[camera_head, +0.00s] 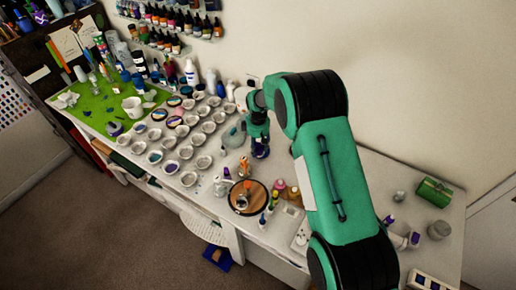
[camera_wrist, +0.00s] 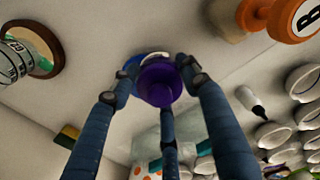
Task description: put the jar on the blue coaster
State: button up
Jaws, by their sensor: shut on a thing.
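My gripper (camera_head: 259,138) is low over the middle of the white workbench. In the wrist view its dark blue fingers (camera_wrist: 160,80) close around a purple-topped jar (camera_wrist: 160,85). The jar shows in the head view as a small dark purple-blue shape (camera_head: 261,152) under the gripper. A blue curved edge (camera_wrist: 131,64), perhaps the blue coaster, shows just behind the jar in the wrist view. The fingers and jar hide most of it. I cannot tell whether the jar touches it or is held above it.
Several small white cups (camera_head: 187,178) stand left of the gripper. A round wooden board (camera_head: 238,207) with a small container on it lies nearer the front edge. Bottles (camera_head: 279,186) stand beside it. A green box (camera_head: 434,191) is far right. Bare bench (camera_head: 385,178) lies right of my arm.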

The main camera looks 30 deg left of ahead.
jog(key=shift+f, duration=0.2)
jog(key=o, duration=1.3)
notch_tip(320, 180, up, 12)
jog(key=shift+r+b, duration=0.1)
jog(key=shift+b, duration=0.35)
dwell(0.4)
jog(key=shift+r, duration=0.1)
